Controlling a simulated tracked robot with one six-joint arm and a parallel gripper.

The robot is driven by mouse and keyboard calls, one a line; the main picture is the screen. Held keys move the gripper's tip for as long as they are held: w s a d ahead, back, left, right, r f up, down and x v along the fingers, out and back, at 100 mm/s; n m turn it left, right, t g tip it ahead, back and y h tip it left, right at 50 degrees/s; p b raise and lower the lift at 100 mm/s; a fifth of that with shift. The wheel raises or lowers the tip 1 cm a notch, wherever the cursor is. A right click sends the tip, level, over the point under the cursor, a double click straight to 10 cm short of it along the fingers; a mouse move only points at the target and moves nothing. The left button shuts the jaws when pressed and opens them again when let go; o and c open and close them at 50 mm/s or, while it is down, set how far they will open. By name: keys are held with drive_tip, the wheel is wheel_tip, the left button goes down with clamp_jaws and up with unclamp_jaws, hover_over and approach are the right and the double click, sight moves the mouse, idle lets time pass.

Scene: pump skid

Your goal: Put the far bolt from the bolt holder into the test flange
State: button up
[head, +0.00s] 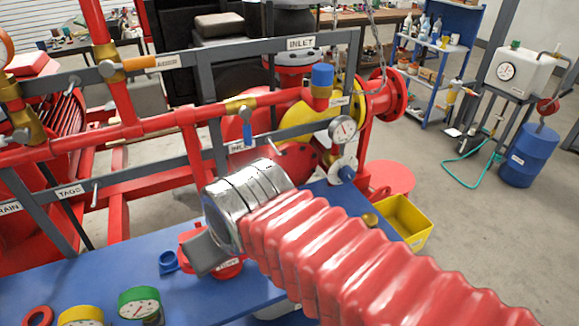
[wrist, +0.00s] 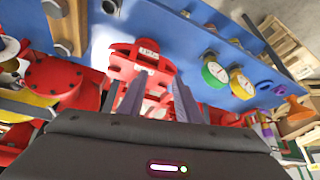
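A red flange fixture with white labels, seemingly the test flange (head: 228,270), stands on the blue bench and is partly hidden by my gripper (head: 205,258) in the head view. The wrist view shows this red fixture (wrist: 125,62) just beyond my fingertips. In the wrist view my gripper (wrist: 158,88) has its two fingers apart, with no bolt visible between them. A brown block, probably the bolt holder (wrist: 74,28), is cut off at the upper left of the wrist view. Two metal bolt heads (wrist: 54,8) show on it. I cannot make out the holder in the head view.
Gauges with green (head: 139,302) and yellow (head: 80,317) rims are on the blue bench (head: 100,270), near a blue cap (head: 169,262). Red pipes and a grey frame (head: 185,158) stand behind the bench. A yellow bin (head: 405,222) is at its right.

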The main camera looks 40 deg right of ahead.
drive_tip(key=shift+w, duration=0.25)
drive_tip(key=o, duration=0.3)
drive_tip(key=shift+w+d+r, duration=0.1)
drive_tip(key=shift+w+d, duration=0.05)
drive_tip(key=shift+d, duration=0.1)
drive_tip(key=o, duration=0.3)
drive_tip(key=w+d+m, duration=0.1)
drive_tip(key=d, duration=0.3)
drive_tip(key=w+d+m+g, duration=0.1)
drive_tip(key=w+d, duration=0.1)
drive_tip(key=d, duration=0.2)
drive_tip(key=w+d+m+h, duration=0.1)
drive_tip(key=w+d, duration=0.1)
drive_tip(key=d, duration=0.3)
drive_tip(key=shift+w+d+r+g, duration=0.1)
drive_tip(key=shift+w+r+g, duration=0.15)
drive_tip(key=shift+r+g, duration=0.05)
drive_tip(key=shift+o, duration=0.2)
drive_tip(key=d+f+m+g, duration=0.1)
drive_tip(key=d+m, duration=0.1)
drive_tip(key=d, duration=1)
drive_tip(key=shift+w+d+f+m, duration=0.15)
drive_tip(key=shift+w+f+m, duration=0.1)
drive_tip(key=shift+f+m, duration=0.05)
drive_tip(key=shift+f, duration=0.1)
drive_tip(key=shift+h, duration=0.3)
drive_tip(key=x, duration=1.3)
drive_tip(key=shift+f, duration=0.35)
